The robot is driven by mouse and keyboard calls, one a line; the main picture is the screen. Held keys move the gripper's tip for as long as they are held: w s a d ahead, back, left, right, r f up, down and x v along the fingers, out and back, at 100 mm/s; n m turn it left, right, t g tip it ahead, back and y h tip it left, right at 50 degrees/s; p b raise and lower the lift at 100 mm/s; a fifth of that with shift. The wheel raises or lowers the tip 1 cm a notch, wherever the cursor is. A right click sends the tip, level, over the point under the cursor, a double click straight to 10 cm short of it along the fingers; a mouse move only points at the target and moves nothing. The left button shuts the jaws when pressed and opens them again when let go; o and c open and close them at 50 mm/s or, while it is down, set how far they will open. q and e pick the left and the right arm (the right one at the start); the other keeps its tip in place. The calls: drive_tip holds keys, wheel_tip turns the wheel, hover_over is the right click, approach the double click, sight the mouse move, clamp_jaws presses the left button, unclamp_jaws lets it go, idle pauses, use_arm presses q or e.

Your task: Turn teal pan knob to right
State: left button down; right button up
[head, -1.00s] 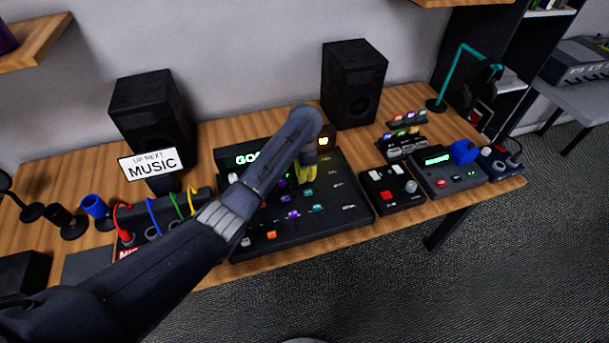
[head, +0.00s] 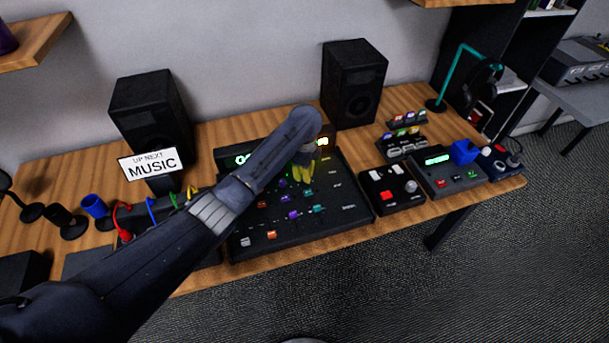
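The black mixing console (head: 345,222) lies on the desk with rows of small coloured controls. Teal controls show on it, one at the lower right (head: 319,208) and one just below my gripper (head: 308,194). I cannot tell which is the pan knob, and it may be hidden under the fingers. My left gripper (head: 303,173) points down over the upper middle of the console, its yellowish fingertips close to the controls. Whether it touches one or holds anything is unclear. My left arm covers the console's left part and much of its display. My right gripper is not in view.
Two black speakers (head: 151,115) (head: 353,83) stand behind the console. A small button box (head: 391,188) and a device with a green screen (head: 447,172) sit to the right. A "MUSIC" sign (head: 151,164) and a blue cup-like object (head: 96,206) are at left.

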use_arm(q)
drive_tip(key=m, duration=0.5)
drive_tip(key=shift+m, duration=0.3)
drive_tip(key=m, duration=0.5)
drive_tip(key=shift+m, duration=0.4)
drive_tip(key=c, duration=1.3)
unclamp_jaws()
drive_tip(key=shift+o, duration=0.2)
drive_tip(key=shift+r, duration=0.1)
wheel_tip(320, 180, up, 12)
